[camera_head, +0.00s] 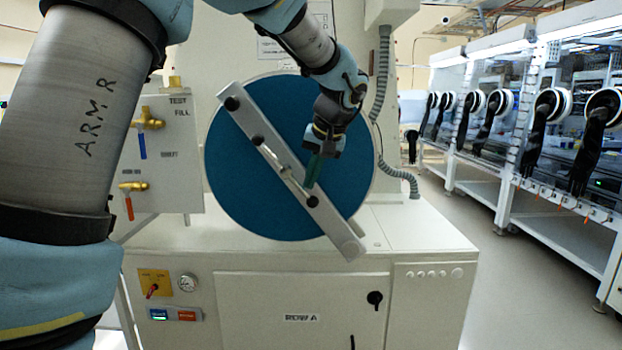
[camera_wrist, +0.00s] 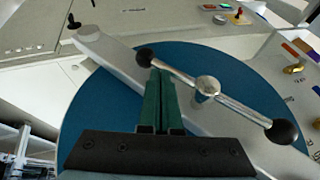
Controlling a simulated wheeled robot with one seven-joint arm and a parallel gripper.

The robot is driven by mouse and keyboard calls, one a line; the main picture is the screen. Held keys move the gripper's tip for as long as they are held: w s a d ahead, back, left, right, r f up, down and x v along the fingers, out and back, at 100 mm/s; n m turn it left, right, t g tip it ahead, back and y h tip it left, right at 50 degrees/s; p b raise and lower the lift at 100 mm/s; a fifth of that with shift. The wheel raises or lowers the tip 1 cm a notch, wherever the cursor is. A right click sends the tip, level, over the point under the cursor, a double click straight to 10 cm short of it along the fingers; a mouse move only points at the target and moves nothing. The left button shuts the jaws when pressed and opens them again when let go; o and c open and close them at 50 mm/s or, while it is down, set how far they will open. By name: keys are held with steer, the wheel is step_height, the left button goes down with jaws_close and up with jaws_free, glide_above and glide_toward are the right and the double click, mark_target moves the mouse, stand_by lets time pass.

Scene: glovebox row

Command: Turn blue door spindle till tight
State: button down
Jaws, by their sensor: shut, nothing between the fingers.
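The blue round door (camera_head: 235,165) faces me on the pale chamber, with a grey crossbar (camera_head: 340,232) running across it from upper left to lower right. The spindle (camera_head: 285,169) sits at the middle of the crossbar. It is a thin metal rod with a black ball at each end, lying nearly along the crossbar. The spindle's bright hub also shows in the wrist view (camera_wrist: 208,88). My gripper (camera_head: 311,186) is shut and empty. Its green fingertips (camera_wrist: 158,72) are beside the rod, close to the lower-right ball in the head view. I cannot tell whether they touch it.
A valve panel (camera_head: 165,170) with blue and orange levers stands left of the door. A ribbed hose (camera_head: 383,85) runs down its right side. The cabinet top (camera_head: 200,240) is below. Gloveboxes (camera_head: 540,110) with black gloves line the right, beyond open floor (camera_head: 500,265).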

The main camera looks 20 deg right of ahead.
mark_target(305, 193)
steer(key=shift+f+y+b, duration=0.35)
steer(key=shift+y, duration=0.15)
steer(key=shift+w+a+f+m+t+y+b, duration=0.15)
steer(key=shift+f+m+t+y+b, duration=0.35)
steer(key=shift+f+t+y+b, duration=0.55)
steer(key=shift+w+a+f+m+t+y+b, duration=0.15)
steer(key=shift+t+y+b, duration=0.1)
steer(key=shift+y, duration=0.15)
steer(key=shift+s+a+f+m+t+y+b, duration=0.1)
steer(key=shift+a+y+b, duration=0.1)
steer(key=shift+y, duration=0.15)
steer(key=shift+w+a+f+m+t+y+b, duration=0.15)
steer(key=shift+t+y+b, duration=0.1)
steer(key=shift+y, duration=0.15)
steer(key=t+y+b, duration=0.1)
steer(key=a+f+y+b, duration=0.1)
steer(key=shift+w+a+m+t+y, duration=0.15)
steer(key=shift+w+m+t+y, duration=0.1)
steer(key=shift+m+t+y, duration=0.15)
steer(key=shift+w+a+f+m+t+y+b, duration=0.1)
steer(key=shift+w+a+m+t+y+b, duration=0.15)
steer(key=shift+a+t+y+b, duration=0.3)
steer(key=shift+w+a+f+m+t+y+b, duration=0.15)
steer(key=shift+a+m+t+y+b, duration=0.15)
steer(key=shift+t+y, duration=0.35)
steer(key=shift+r, duration=0.15)
